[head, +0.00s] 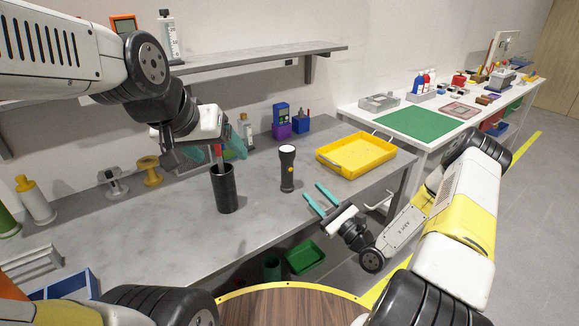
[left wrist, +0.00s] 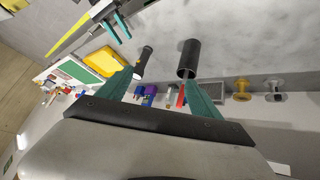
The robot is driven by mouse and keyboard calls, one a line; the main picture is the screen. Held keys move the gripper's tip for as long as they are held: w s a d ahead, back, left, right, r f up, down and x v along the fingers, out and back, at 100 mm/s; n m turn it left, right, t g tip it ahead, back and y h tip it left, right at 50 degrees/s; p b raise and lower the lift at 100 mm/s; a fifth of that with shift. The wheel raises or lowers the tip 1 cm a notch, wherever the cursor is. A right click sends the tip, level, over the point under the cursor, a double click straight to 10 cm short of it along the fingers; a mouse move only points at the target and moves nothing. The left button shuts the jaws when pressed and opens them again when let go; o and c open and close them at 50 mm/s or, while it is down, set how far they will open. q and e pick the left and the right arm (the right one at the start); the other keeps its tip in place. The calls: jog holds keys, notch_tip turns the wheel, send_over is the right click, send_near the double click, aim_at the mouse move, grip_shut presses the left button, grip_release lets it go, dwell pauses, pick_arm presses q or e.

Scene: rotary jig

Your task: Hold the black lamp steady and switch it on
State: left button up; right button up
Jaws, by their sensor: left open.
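The black lamp (head: 287,172) is a flashlight standing upright on the grey bench, its pale lens end up. It also shows in the left wrist view (left wrist: 144,62), just beyond one fingertip. My left gripper (head: 224,152) is open and empty, above and behind a black cup, left of the lamp. Its two teal fingers are spread wide in the left wrist view (left wrist: 162,88). My right gripper (head: 314,199) is open and empty near the bench's front edge, right of the lamp and apart from it.
A yellow tray (head: 355,153) lies to the right. Blue and purple holders (head: 282,130) stand behind, spools (head: 151,172) at left. A shelf (head: 260,58) overhangs the back.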

aim_at(288, 154)
pick_arm(q)
jog(key=w+d+f+m+t, duration=0.1)
jog(key=w+d+f+t, duration=0.2)
jog(key=w, duration=0.7)
jog(key=w+d+f+t, duration=0.2)
jog(key=w+f, duration=0.3)
jog(key=w, duration=0.5)
jog(key=w+d+f+t, duration=0.1)
jog(key=d+f, duration=0.1)
jog(key=f, duration=0.1)
jog(key=w+d+f+m+t+h, duration=0.1)
jog(key=d+f+t, duration=0.1)
jog(key=f, duration=0.1)
jog(key=w+d+f+t+h, duration=0.1)
jog(key=d+f, duration=0.1)
jog(key=f, duration=0.2)
jog(key=shift+w, duration=0.25)
jog(key=shift+s+d+f+t+h, duration=0.2)
jog(key=shift+s+f+t+h, duration=0.1)
jog(key=shift+f+t, duration=0.2)
jog(key=shift+x, duration=3.85)
jog(key=shift+r, duration=0.1)
